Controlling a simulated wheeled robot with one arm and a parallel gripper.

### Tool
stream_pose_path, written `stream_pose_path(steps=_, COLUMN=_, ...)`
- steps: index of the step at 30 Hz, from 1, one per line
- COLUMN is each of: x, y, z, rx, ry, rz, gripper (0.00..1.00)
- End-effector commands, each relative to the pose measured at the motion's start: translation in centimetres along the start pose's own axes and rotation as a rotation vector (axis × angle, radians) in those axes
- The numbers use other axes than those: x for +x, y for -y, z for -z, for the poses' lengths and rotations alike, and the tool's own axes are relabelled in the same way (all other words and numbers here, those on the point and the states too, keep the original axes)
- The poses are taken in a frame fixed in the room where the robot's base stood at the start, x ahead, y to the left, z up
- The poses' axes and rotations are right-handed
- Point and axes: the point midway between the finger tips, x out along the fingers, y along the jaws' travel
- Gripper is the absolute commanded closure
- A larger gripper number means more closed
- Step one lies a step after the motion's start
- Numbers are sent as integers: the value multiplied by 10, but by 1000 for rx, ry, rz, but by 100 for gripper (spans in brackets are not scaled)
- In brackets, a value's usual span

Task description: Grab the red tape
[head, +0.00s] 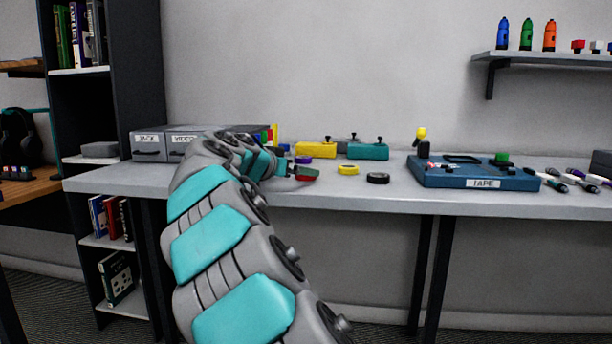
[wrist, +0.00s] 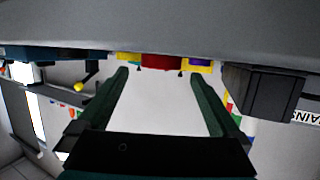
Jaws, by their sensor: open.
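The red tape (head: 306,173) lies on the grey table near its front edge in the head view, beside my gripper (head: 290,168) and partly covered by it. In the wrist view, which looks upside down, the red tape (wrist: 162,62) shows between and beyond the fingertips of my gripper (wrist: 160,76). The dark green fingers are spread apart with nothing between them. I cannot tell from these frames how far the fingertips are from the tape.
A yellow tape (head: 348,169) and a black tape (head: 378,178) lie right of the red one; a purple tape (head: 303,160) lies behind. The blue TAPE tray (head: 430,178) stands further right. Grey labelled boxes (head: 148,148) stand at the left, behind my arm.

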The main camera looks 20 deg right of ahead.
Motion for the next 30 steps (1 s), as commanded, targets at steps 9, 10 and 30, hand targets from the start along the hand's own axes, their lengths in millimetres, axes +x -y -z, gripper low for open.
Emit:
stream_pose_path(steps=9, x=27, y=1, z=-1, rx=0, ry=2, rz=0, gripper=0)
stream_pose_path(steps=10, x=27, y=1, z=-1, rx=0, ry=2, rz=0, gripper=0)
stream_pose_path(steps=30, x=26, y=1, z=0, rx=-1, ry=1, rz=1, gripper=68)
